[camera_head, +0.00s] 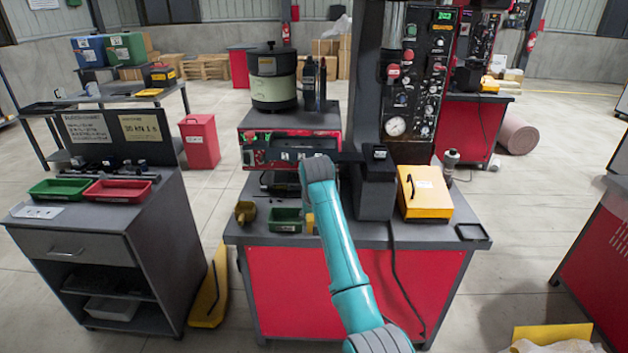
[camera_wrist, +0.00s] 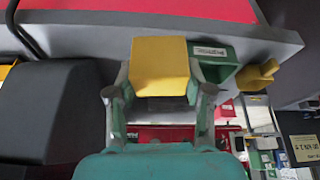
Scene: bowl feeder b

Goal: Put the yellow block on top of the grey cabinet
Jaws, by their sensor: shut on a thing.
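The yellow block (camera_wrist: 159,66) is between the two fingers of my gripper (camera_wrist: 157,88) in the wrist view, and the gripper is shut on it. In the head view only a small strip of the block (camera_head: 309,223) shows left of my arm, near the red workbench's top; the gripper itself is hidden behind the arm. I cannot tell whether the block touches the bench. The grey cabinet (camera_head: 72,249) stands at the left of the head view, apart from the bench, with a drawer and an open shelf. Its top carries a green tray (camera_head: 60,189), a red tray (camera_head: 118,191) and sign boards.
The red workbench (camera_head: 354,291) has a green bin (camera_head: 285,220) and a yellow cup-like part (camera_head: 245,212) close to the block. The bowl feeder (camera_head: 273,77), a control column and a yellow box (camera_head: 424,192) also stand there. A yellow object (camera_head: 211,286) lies between cabinet and bench.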

